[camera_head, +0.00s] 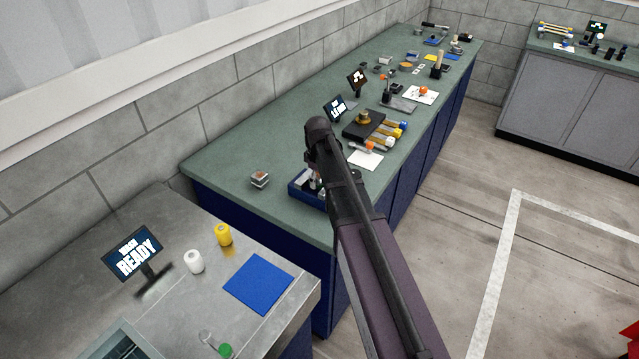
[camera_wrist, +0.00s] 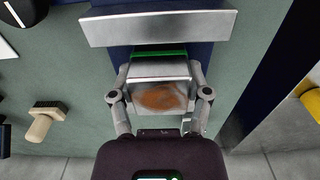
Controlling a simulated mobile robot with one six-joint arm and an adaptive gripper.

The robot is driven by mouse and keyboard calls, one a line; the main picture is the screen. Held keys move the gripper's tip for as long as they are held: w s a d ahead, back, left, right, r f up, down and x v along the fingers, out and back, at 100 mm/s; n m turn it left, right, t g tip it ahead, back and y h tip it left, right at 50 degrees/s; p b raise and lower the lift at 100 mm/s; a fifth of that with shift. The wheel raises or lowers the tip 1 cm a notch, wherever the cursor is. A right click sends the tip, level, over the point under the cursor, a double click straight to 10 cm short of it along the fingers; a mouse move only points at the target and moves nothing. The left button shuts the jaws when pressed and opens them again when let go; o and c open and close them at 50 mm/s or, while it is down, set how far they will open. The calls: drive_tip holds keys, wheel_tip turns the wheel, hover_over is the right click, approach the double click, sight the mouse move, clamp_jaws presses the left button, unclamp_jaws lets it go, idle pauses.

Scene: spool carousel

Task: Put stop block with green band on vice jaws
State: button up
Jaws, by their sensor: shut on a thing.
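In the wrist view, my gripper (camera_wrist: 160,78) is shut on the stop block with green band (camera_wrist: 158,70), with a finger on each side. The block is grey metal with a brown oval patch on its near face, and the green band (camera_wrist: 158,53) shows along its far edge. A silver vice jaw plate (camera_wrist: 158,27) lies just beyond the block, with the blue vice body around it. I cannot tell whether block and vice touch. In the head view, the blue vice (camera_head: 300,192) stands on the green bench, partly hidden by my arm, which also covers most of my gripper.
A small grey block with a reddish patch (camera_head: 260,180) sits left of the vice. A wooden-handled tool (camera_wrist: 45,122) lies left in the wrist view. A white sheet (camera_head: 365,159) and black fixture (camera_head: 364,125) lie farther along the bench. The bench's left end is mostly clear.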

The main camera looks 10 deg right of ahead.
sight(318, 175)
drive_tip(key=shift+f, duration=0.2)
idle(0.3)
drive_tip(key=o, duration=1.3)
drive_tip(key=shift+o, duration=0.2)
drive_tip(key=shift+r, duration=0.2)
wheel_tip(318, 175, up, 12)
drive_tip(key=p, duration=1.2)
drive_tip(key=shift+s, duration=0.1)
drive_tip(key=s+m, duration=0.9)
drive_tip(key=s, duration=1.2)
drive_tip(key=shift+d, duration=0.25)
